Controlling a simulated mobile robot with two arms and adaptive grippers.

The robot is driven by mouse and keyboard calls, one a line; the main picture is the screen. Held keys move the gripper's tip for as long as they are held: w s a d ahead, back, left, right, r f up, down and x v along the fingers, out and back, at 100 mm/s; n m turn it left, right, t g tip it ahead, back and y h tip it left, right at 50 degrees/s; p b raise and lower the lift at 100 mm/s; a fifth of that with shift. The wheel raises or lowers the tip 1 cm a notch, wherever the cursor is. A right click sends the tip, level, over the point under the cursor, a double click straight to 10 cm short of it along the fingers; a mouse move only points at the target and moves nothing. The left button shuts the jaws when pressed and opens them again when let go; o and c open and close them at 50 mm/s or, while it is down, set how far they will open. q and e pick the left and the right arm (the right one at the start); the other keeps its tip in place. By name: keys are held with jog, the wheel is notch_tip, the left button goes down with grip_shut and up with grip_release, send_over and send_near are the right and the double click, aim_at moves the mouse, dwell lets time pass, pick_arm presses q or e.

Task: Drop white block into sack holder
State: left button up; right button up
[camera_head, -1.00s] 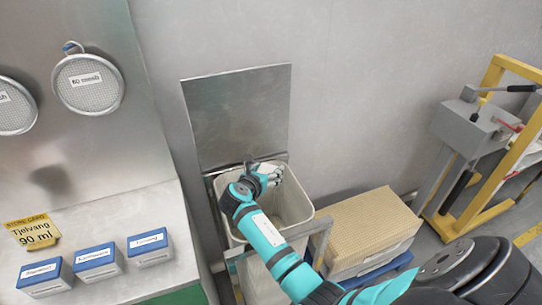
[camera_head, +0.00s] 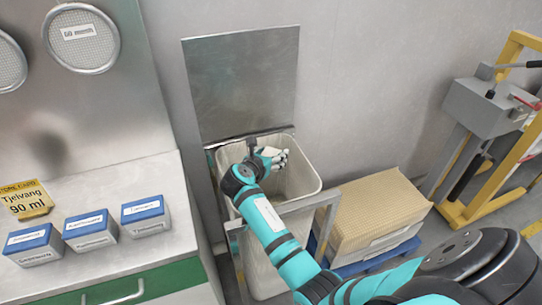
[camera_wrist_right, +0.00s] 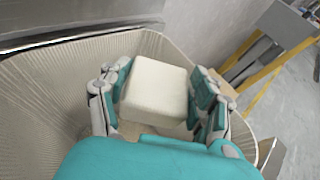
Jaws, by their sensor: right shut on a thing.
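The white block (camera_wrist_right: 155,90) is between the two fingers of my right gripper (camera_wrist_right: 158,100) in the right wrist view, and the gripper is shut on it. In the head view my right gripper (camera_head: 270,158) is at the open top of the sack holder, inside its rim outline. The sack holder (camera_head: 306,180) is a metal frame with a pale sack-lined bin, its lid raised against the wall. The sack's ribbed inner wall (camera_wrist_right: 40,85) surrounds the gripper in the wrist view. The block is mostly hidden by the gripper in the head view. My left gripper is out of view.
A raised metal lid (camera_head: 243,80) stands behind the sack holder. A stack of tan cardboard (camera_head: 375,212) is to its right on a blue pallet. A yellow-framed machine (camera_head: 490,120) stands farther right. A counter with several blue-topped boxes (camera_head: 90,228) is at the left.

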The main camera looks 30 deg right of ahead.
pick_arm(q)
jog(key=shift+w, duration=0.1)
pick_arm(e)
jog(key=shift+r, duration=0.1)
jog(key=o, duration=1.4)
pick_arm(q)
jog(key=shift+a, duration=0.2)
pick_arm(e)
jog(key=v, duration=1.2)
